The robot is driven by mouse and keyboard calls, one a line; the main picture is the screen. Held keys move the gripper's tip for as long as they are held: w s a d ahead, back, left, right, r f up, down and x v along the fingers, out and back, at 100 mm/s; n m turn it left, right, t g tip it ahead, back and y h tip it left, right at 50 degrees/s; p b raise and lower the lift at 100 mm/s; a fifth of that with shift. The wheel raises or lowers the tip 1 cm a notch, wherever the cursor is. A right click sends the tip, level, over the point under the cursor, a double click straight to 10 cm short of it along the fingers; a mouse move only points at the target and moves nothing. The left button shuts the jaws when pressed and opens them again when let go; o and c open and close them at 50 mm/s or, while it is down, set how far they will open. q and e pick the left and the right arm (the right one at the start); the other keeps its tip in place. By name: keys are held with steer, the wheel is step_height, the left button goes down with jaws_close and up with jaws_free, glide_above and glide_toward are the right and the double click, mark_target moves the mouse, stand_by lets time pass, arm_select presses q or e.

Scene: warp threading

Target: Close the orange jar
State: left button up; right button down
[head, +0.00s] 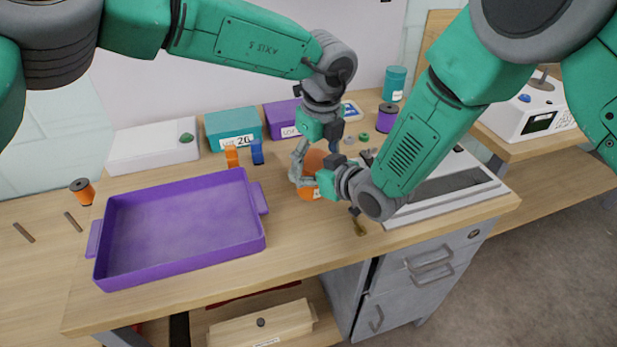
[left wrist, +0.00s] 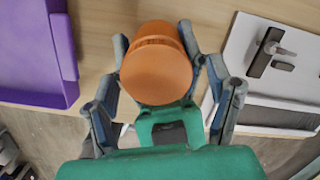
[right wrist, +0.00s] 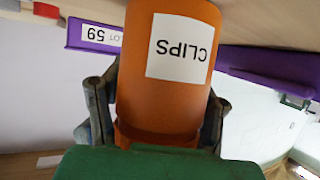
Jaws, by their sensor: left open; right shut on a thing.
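The orange jar (head: 311,182) stands on the desk, largely covered by my grippers in the head view. Its white CLIPS label (right wrist: 179,48) shows upside down in the right wrist view. A wider orange rim at its top end looks like the lid (right wrist: 158,136). In the left wrist view the round orange lid top (left wrist: 156,76) lies between the fingers of my left gripper (left wrist: 155,45), which is open above it. My right gripper (right wrist: 157,105) is shut on the jar's body from the side. Whether the lid is fully seated cannot be told.
A purple tray (head: 180,272) fills the desk's left side. Teal (head: 233,140) and purple (head: 281,121) boxes stand behind the jar. Small orange (head: 231,156) and blue (head: 256,153) items stand close left of it. A grey-white frame (head: 440,204) lies right.

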arm_select(q)
steer(key=c, duration=1.2)
steer(key=o, duration=1.3)
steer(key=shift+c, duration=0.2)
steer(key=shift+r, duration=0.15)
steer(key=r, duration=0.4)
steer(key=shift+s+d+r, duration=0.15)
steer(key=shift+s, duration=0.15)
steer(key=shift+c, duration=0.3)
